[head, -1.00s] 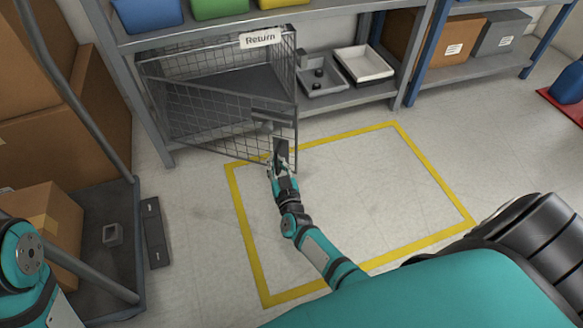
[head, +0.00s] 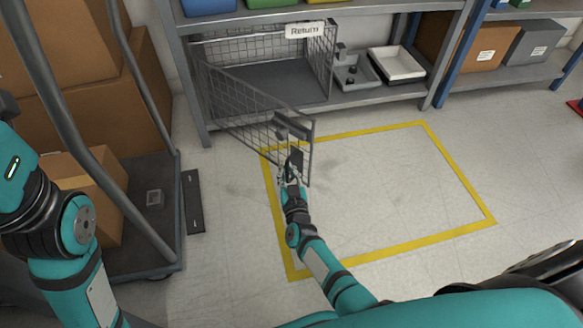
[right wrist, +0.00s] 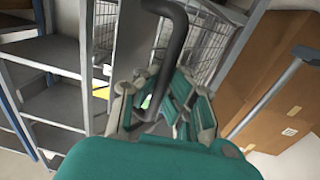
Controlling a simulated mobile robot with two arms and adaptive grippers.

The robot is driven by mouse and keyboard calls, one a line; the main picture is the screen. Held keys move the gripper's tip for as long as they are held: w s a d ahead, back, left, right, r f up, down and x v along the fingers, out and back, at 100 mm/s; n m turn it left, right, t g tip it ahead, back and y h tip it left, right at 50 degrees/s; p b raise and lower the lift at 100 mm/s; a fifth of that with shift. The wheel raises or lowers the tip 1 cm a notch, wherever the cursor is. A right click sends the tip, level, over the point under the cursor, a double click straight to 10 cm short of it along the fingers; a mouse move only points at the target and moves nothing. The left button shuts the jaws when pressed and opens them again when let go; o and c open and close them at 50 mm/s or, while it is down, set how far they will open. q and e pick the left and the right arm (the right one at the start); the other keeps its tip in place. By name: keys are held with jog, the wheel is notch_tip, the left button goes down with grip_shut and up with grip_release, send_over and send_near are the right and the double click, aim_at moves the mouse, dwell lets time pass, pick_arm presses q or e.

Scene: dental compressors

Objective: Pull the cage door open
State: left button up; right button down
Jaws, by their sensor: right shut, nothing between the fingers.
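The cage door (head: 240,108) is a grey wire mesh panel. It stands swung out from the cage (head: 275,82) on the lower shelf, with its free edge out over the floor. A dark grey latch piece (head: 292,127) sits near that free edge. My right gripper (head: 291,172) is at the lower part of the free edge, shut, with nothing seen gripped. In the right wrist view, a dark curved bar (right wrist: 177,42) rises at the fingers (right wrist: 160,108); whether they touch it I cannot tell. My left arm shows at the left, its gripper out of view.
A cart (head: 150,225) with cardboard boxes (head: 75,195) stands at the left. A white tray (head: 397,64) and a grey tray (head: 355,74) sit right of the cage. The floor inside the yellow outline (head: 455,172) is clear.

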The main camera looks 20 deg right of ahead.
jog(key=c, duration=2)
grip_release()
jog(key=shift+s+d+f, duration=0.2)
jog(key=shift+s+d, duration=0.05)
jog(key=shift+d, duration=0.2)
jog(key=o, duration=0.4)
jog(key=shift+d+r, duration=0.1)
jog(key=shift+o, duration=1.1)
jog(key=shift+a+r, duration=0.1)
jog(key=shift+a, duration=0.1)
